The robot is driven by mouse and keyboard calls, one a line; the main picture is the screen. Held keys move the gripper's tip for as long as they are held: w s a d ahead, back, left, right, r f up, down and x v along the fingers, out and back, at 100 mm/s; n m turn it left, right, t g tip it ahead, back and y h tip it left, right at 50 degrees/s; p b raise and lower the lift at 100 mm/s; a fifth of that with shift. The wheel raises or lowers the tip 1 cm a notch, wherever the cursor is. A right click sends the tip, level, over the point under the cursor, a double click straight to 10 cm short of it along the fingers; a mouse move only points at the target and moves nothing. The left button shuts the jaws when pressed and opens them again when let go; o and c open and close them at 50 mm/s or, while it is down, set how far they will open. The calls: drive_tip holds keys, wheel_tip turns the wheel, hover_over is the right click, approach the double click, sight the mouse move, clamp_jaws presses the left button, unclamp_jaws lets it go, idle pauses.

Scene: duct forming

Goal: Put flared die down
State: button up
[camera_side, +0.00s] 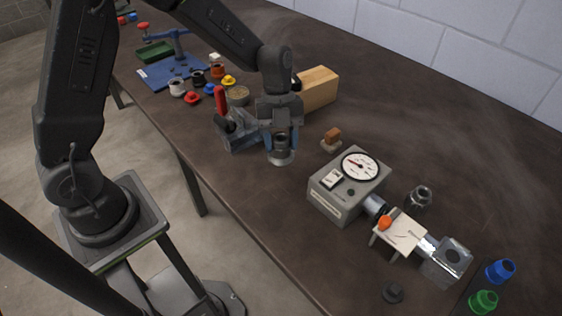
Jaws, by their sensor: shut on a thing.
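My gripper (281,140) points down over the middle of the dark table. It is shut on a grey metal flared die (281,156), whose wider end faces down. The die is upright, close to the table top; I cannot tell whether it touches the surface. My fingers hide its upper part.
A blue-grey clamp with a red handle (220,100) stands just left of my gripper. A wooden block (318,88) is behind it. A grey gauge box (345,190) stands to the right, with a small brown block (333,135) nearby. Several coloured parts lie farther left. A metal fitting (420,196) is at right.

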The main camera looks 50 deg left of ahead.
drive_tip(key=shift+f, duration=2.95)
drive_tip(key=shift+f, duration=0.15)
drive_tip(key=o, duration=1.2)
drive_tip(key=v, duration=1.2)
drive_tip(key=shift+s+a+r+n+t+y, duration=0.15)
drive_tip(key=shift+s+r+n+t+y, duration=0.5)
drive_tip(key=shift+s+r+n+t, duration=2.1)
drive_tip(key=shift+s+a+r+n+y, duration=0.2)
drive_tip(key=shift+s+r+n+y, duration=0.8)
drive_tip(key=shift+s+n, duration=3.7)
drive_tip(key=shift+s+a+r+n+t+y, duration=0.2)
drive_tip(key=shift+s+r+n+t, duration=1.75)
drive_tip(key=shift+n, duration=3)
